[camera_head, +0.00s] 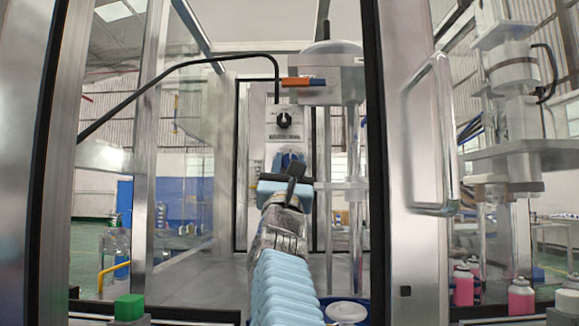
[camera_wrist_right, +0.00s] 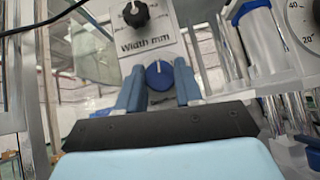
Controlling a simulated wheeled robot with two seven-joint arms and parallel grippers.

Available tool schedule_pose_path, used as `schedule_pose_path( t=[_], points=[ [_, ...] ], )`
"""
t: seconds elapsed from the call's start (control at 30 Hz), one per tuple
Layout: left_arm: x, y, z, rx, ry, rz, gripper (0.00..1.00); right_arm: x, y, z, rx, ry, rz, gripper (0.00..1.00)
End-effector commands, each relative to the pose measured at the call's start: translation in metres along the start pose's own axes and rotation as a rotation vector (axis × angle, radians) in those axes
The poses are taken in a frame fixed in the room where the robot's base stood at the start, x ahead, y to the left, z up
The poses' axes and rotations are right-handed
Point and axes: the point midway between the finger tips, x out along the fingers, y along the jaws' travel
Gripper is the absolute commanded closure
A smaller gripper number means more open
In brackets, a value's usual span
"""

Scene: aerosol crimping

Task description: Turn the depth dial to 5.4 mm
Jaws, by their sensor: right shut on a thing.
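My right gripper (camera_head: 288,172) reaches into the machine's open front in the head view. In the right wrist view its blue fingers (camera_wrist_right: 160,88) are shut on a round blue dial (camera_wrist_right: 159,74), one finger on each side. The dial has a white pointer line that points about straight up. The dial also shows in the head view (camera_head: 290,158), partly hidden by the gripper. Its scale cannot be read. A black knob (camera_wrist_right: 136,14) sits above it on a white plate (camera_wrist_right: 150,42) marked "Width mm". My left gripper is not in view.
A clear door with a metal handle (camera_head: 428,135) stands at the right of the opening. A black cable (camera_head: 190,62) arches at upper left, and an orange and blue part (camera_head: 303,83) juts out above the black knob. Pink bottles (camera_head: 463,285) stand at lower right.

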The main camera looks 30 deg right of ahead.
Motion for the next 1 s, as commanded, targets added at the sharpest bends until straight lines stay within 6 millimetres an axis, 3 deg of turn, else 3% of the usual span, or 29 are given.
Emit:
schedule_pose_path(
  t=[0.6, 1.0],
  points=[
    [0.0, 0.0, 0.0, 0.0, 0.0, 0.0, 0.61, 0.0008, 0.0045, 0.0002, 0.297, 0.0, -0.296, 0.95],
    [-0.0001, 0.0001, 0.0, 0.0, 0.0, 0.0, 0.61, 0.0008, 0.0047, 0.0007, 0.371, 0.0, -0.371, 0.95]
  ],
)
